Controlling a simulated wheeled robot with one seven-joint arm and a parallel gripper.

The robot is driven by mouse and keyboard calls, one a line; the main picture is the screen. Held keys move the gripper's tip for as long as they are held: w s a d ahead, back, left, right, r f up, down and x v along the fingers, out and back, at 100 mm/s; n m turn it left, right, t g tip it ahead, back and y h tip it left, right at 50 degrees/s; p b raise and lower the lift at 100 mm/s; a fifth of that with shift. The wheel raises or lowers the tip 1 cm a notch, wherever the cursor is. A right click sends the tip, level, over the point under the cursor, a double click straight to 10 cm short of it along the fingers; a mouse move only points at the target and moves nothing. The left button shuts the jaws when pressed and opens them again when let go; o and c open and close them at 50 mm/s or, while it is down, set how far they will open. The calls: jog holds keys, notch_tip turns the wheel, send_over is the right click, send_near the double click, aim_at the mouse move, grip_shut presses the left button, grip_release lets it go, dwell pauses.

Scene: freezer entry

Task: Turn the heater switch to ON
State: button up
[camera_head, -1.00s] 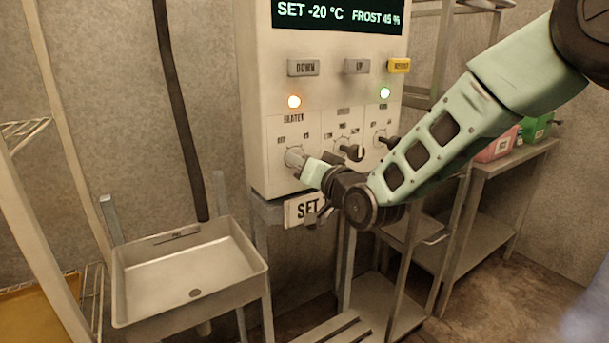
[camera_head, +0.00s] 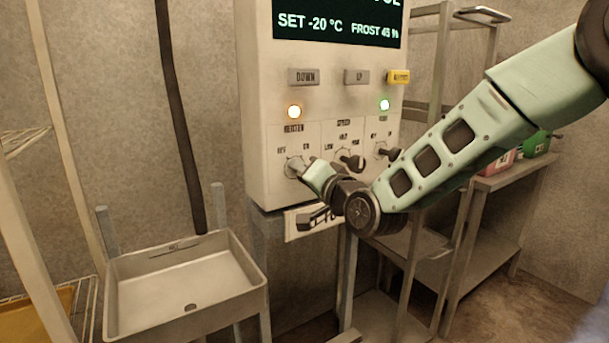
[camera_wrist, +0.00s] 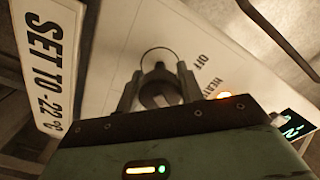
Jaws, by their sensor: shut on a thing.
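The heater switch (camera_head: 293,166) is a round knob at the left of the panel's lower row, under the label HEATER, with OFF at its left and ON at its right. An amber lamp (camera_head: 294,111) glows above it. My gripper (camera_head: 305,168) is at this knob. In the wrist view my gripper (camera_wrist: 160,88) has a finger on each side of the knob (camera_wrist: 158,90) and is shut on it. The OFF mark (camera_wrist: 190,62) shows beside the dial there. The fingers partly hide the knob, and I cannot tell exactly which mark it points to.
Two more dark knobs, the middle one (camera_head: 352,161) and the right one (camera_head: 389,153), stick out close to my gripper. A sign (camera_wrist: 48,62) reading SET TO -22 °C hangs under the panel. A metal sink (camera_head: 185,275) stands below left and a shelf rack (camera_head: 500,190) right.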

jog(key=o, duration=1)
jog(key=b+v, duration=0.1)
jog(key=v, duration=1.6)
jog(key=shift+s+d+b, duration=0.2)
jog(key=shift+b, duration=0.2)
jog(key=s+f+n+g+h+p, duration=0.55)
jog(key=s+g, duration=0.35)
jog(key=s, duration=0.2)
jog(key=s+d+n+g+h+p, duration=0.1)
jog(key=s+d+n+g+h, duration=0.1)
jog(key=s, duration=0.5)
jog(key=s+d+n+g+h+p, duration=0.2)
jog(key=s+d+n+g, duration=0.1)
jog(key=s, duration=0.4)
jog(key=shift+d+r+g+p, duration=0.3)
jog(key=shift+d+g, duration=0.2)
jog(key=shift+d, duration=0.4)
